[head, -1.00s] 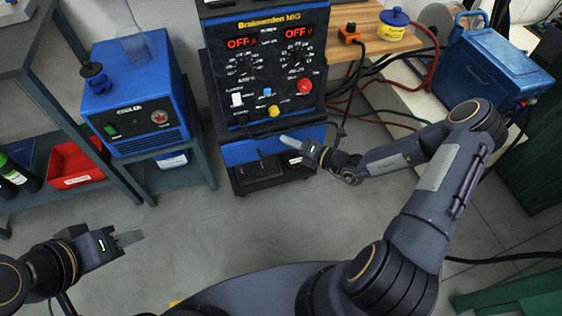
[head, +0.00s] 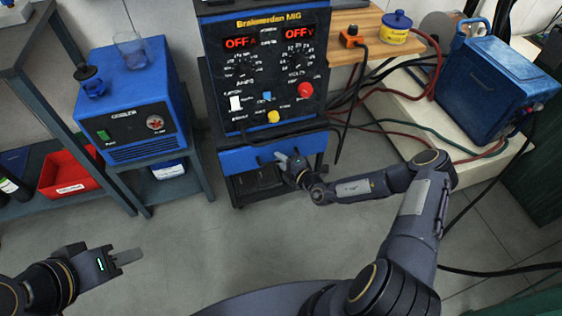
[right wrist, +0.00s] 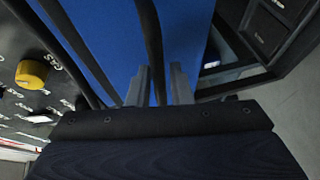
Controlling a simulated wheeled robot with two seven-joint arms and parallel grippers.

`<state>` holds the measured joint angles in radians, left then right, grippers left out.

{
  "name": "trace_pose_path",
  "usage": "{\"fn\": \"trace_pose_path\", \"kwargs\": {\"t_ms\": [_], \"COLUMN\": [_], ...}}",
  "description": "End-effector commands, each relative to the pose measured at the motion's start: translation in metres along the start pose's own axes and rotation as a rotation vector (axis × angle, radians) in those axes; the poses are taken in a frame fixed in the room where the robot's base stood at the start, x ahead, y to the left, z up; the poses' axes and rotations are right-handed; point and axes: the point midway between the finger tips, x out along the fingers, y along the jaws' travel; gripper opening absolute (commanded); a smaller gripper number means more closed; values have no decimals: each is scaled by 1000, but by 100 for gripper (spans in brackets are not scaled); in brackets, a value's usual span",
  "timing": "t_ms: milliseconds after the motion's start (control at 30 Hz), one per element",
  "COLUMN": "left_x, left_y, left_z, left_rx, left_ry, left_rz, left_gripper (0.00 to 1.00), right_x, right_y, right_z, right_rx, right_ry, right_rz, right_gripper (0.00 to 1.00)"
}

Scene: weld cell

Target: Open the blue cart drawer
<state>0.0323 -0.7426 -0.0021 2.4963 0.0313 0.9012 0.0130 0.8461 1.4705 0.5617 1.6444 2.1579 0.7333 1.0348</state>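The blue drawer front (head: 236,160) is in the cart under the welding machine, and looks shut. It fills the middle of the right wrist view (right wrist: 195,35). A dark handle bar (right wrist: 152,40) crosses it there. My right gripper (head: 284,161) is at the drawer front. In the right wrist view its two fingers (right wrist: 161,86) stand apart, with the bar running between them; contact cannot be made out. My left gripper (head: 128,257) is over the floor at lower left, away from the cart, with nothing seen in it. Its finger gap is not clear.
The welding machine (head: 268,75) stands above the drawer. A blue cooler (head: 130,95) on a grey stand is to the left, near a red bin (head: 68,173). Cables and a blue toolbox (head: 495,85) are at right. The floor (head: 200,240) before the cart is clear.

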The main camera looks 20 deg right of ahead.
Motion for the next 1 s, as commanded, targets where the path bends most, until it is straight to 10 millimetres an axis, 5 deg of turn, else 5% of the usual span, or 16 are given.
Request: {"fn": "trace_pose_path", "kwargs": {"t_ms": [233,400,767,1000], "left_x": [0,0,-2,-16], "left_y": [0,0,1,7], "left_z": [0,0,-1,-8], "left_rx": [0,0,0,0], "left_ry": [0,0,0,0], "left_rz": [0,0,0,0], "left_gripper": [36,36,36,36], "right_x": [1,1,-1,-25], "right_y": [0,0,0,-2], "right_z": [0,0,-1,-11], "right_rx": [-1,-1,-1,2], "right_ry": [1,1,1,1], "right_rz": [0,0,-1,-4], "right_gripper": [19,0,0,0]}}
